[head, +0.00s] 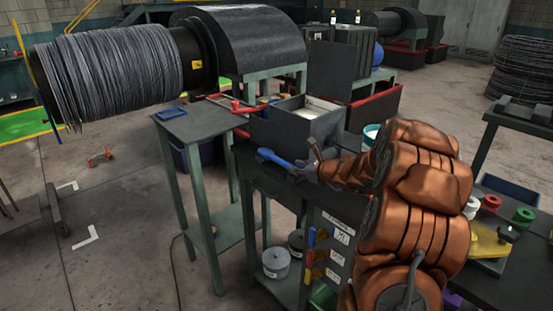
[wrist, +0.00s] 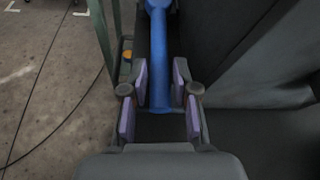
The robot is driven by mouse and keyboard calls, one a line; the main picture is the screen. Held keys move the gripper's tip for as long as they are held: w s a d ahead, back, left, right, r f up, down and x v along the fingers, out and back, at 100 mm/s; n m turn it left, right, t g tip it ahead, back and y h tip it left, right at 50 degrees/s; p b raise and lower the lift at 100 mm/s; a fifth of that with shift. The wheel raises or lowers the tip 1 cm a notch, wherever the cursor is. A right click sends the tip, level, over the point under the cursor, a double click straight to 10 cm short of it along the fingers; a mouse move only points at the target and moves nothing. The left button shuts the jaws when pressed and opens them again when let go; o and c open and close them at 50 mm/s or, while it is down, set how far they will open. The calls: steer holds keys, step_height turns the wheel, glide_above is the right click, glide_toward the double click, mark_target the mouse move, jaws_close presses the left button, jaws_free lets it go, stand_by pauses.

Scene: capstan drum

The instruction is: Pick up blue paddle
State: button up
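The blue paddle (head: 273,157) lies at the near left edge of the dark workbench, beside a grey open box. In the wrist view its blue shaft (wrist: 160,55) runs up the middle of the picture, with its near end between my fingers. My gripper (head: 314,168) is at the handle end of the paddle, partly hidden by my bulky brown-sleeved arm. In the wrist view my gripper (wrist: 160,82) has purple pads on both sides of the shaft, with narrow dark gaps showing between pads and shaft. It looks open around the handle.
The grey box (head: 297,122) with a raised lid stands just behind the paddle. A small green-legged table (head: 200,124) with a blue tray (head: 171,113) is to the left. A cable drum (head: 112,72) is at the upper left. Floor at the left is mostly clear.

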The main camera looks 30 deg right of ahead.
mark_target(281, 162)
steer(key=shift+x, duration=1.1)
jaws_close()
